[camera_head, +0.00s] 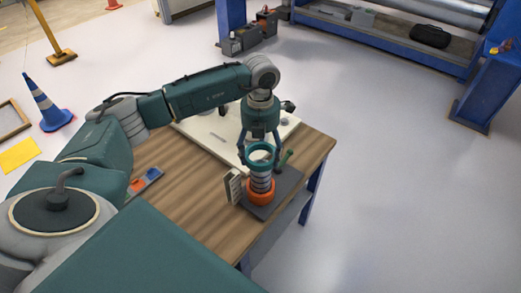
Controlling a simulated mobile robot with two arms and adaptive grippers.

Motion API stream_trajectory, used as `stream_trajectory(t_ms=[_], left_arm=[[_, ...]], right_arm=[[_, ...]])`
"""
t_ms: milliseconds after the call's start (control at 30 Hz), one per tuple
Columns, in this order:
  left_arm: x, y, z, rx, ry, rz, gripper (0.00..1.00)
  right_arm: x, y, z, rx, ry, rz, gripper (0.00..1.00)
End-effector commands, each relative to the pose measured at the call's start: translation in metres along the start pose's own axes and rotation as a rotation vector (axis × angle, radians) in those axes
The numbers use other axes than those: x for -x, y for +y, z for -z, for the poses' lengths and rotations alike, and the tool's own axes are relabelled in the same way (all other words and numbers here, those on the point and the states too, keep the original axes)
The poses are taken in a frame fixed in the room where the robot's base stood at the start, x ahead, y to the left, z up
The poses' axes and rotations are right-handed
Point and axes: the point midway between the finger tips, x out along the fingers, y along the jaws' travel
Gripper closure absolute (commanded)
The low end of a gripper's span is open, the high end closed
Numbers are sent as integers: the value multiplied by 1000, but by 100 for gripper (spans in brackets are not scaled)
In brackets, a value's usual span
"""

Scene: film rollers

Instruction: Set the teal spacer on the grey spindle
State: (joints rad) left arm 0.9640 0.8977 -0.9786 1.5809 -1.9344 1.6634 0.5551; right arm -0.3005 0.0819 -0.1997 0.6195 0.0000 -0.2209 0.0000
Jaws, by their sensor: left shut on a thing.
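The teal spacer (260,163) is a ring held between the fingers of my left gripper (260,157). It shows at the top of a grey ribbed column, the grey spindle (261,181). I cannot tell whether the spacer is around the column's top or just above it. An orange ring (261,198) sits around the column's foot, on a dark base plate (262,212). My left gripper comes down from above and is shut on the spacer. My right gripper is not in view.
The wooden table (185,200) carries a white board (212,138) behind the spindle. A pale slotted block (233,186) stands close left of it, and a green part (286,158) close right. A small tray (154,174) lies farther left. The table's right edge is near the base plate.

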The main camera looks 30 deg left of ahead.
Motion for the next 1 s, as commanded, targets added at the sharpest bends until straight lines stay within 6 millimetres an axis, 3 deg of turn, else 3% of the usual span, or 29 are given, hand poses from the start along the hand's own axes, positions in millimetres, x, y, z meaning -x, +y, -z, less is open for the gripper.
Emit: stream_trajectory(t_ms=[1000], left_arm=[[-75,0,0,-1,1,0,55]], right_arm=[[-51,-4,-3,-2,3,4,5]])
